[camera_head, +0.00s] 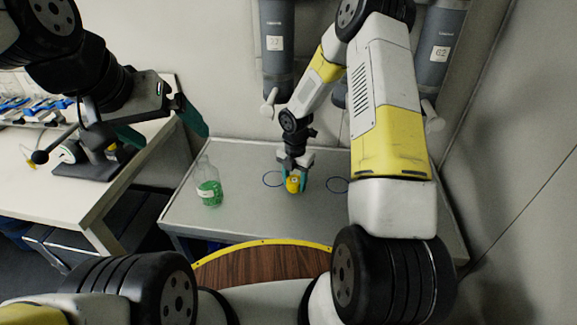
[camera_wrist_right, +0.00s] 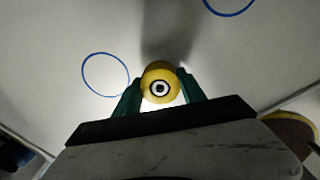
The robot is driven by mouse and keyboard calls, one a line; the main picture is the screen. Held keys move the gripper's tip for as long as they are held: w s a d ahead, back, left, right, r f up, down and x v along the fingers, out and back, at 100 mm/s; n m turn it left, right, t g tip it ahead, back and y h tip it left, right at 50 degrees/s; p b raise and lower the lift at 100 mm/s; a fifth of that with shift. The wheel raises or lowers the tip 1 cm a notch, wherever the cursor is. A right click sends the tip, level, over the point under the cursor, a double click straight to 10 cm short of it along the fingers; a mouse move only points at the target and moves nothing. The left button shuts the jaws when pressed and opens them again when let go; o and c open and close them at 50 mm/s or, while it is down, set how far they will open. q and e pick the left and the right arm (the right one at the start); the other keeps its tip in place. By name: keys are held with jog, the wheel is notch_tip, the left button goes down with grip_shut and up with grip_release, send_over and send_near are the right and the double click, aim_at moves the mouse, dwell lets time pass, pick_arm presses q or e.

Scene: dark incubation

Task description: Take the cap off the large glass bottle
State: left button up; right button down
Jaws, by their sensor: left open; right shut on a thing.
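My right gripper (camera_head: 294,186) is shut on a round yellow cap (camera_head: 293,184), to the right of the bottle and low over the table. The cap also shows between the green fingers in the right wrist view (camera_wrist_right: 160,84), with a black and white ring on its face. I cannot tell whether it touches the table. My left gripper (camera_head: 172,138) is open and empty, above and left of the bottle.
The grey table (camera_head: 245,215) has two blue circles, one (camera_head: 273,179) left of the cap and one (camera_head: 338,185) right of it. A white bench (camera_head: 60,190) with equipment stands at the left. Grey cylinders (camera_head: 277,55) stand at the back wall.

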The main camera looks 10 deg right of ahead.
jog(key=shift+f, duration=0.75)
jog(key=shift+f, duration=0.1)
jog(key=c, duration=0.7)
grip_release()
jog(key=shift+o, duration=0.2)
